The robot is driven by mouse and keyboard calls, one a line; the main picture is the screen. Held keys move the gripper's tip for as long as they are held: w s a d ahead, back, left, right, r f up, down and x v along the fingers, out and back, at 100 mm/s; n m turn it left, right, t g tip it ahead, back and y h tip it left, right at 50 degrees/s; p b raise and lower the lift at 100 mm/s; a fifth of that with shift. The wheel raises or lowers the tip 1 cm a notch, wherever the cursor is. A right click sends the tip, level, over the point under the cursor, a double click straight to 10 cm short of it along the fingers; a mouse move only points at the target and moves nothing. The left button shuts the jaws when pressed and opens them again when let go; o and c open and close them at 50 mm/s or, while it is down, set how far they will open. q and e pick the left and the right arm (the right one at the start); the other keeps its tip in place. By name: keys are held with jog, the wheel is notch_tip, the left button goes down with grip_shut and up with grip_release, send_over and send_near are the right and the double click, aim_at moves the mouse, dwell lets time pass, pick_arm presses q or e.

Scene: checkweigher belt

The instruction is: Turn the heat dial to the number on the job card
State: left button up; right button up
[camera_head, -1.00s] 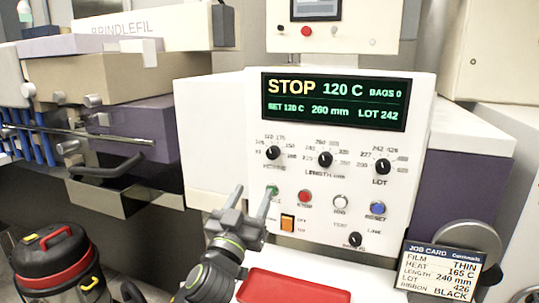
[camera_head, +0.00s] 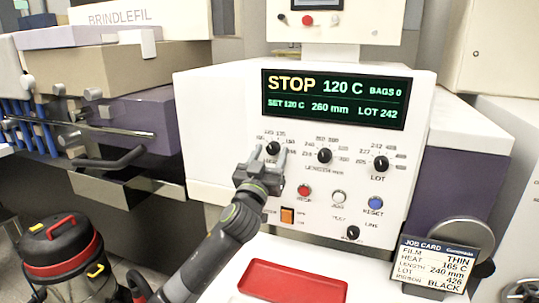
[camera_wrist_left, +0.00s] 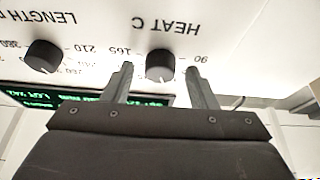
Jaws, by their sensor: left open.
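The black heat dial (camera_head: 272,148) is the leftmost of three dials on the white panel; it also shows in the left wrist view (camera_wrist_left: 160,65) beside the upside-down label HEAT C. My left gripper (camera_head: 268,158) is open, its fingertips (camera_wrist_left: 160,70) on either side of the dial with gaps visible. Where the dial's pointer rests is hard to read. The job card (camera_head: 436,265) reads HEAT 165 C. The display (camera_head: 334,100) reads STOP, 120 C and SET 120 C. My right gripper is not in view.
The length dial (camera_head: 324,155) and lot dial (camera_head: 381,163) are to the right. Below are a red button (camera_head: 304,190), a blue button (camera_head: 376,203) and an orange switch (camera_head: 287,215). A red tray (camera_head: 293,282) lies below the panel.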

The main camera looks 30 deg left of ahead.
pick_arm(q)
jog(key=c, duration=1)
